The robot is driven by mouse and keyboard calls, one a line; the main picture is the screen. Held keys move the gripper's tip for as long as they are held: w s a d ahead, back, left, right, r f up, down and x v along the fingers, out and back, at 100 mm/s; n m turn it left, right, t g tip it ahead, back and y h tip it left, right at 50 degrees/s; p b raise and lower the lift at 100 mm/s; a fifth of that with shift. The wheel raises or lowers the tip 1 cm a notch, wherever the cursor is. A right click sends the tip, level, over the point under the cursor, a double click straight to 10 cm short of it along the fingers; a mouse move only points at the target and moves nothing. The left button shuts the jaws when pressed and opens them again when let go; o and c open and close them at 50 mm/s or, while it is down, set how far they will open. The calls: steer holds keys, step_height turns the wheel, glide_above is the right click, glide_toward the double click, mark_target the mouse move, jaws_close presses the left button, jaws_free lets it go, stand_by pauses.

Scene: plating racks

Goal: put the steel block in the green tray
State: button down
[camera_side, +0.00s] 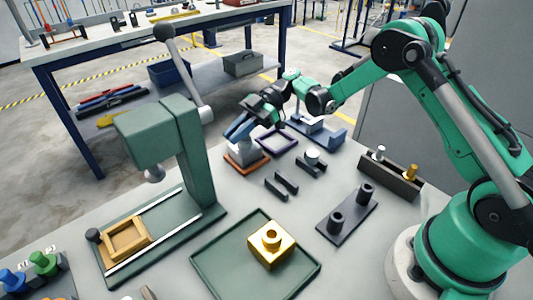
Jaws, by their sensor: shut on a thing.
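The green tray (214,284) lies flat on the bench at the front middle. A gold block (271,245) with a round boss and hole sits in it, right of its centre. My gripper (238,137) is at the back of the bench, well behind the green tray, with its dark blue jaws pointing down and left. It is shut on a pale grey block, which looks like the steel block (242,152), just above or in a small orange-brown tray (246,167). The jaws hide part of the block, and I cannot tell whether it touches that tray.
A green press (196,150) stands left of the gripper, with a wooden frame (125,240) on its base. A purple-rimmed tray (277,140), dark brackets (281,185) and a two-post black plate (347,212) stand to the right. Bare bench lies between the brackets and the green tray.

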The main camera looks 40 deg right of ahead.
steer(key=shift+f, duration=0.4)
steer(key=c, duration=0.9)
jaws_free()
steer(key=shift+o, duration=0.2)
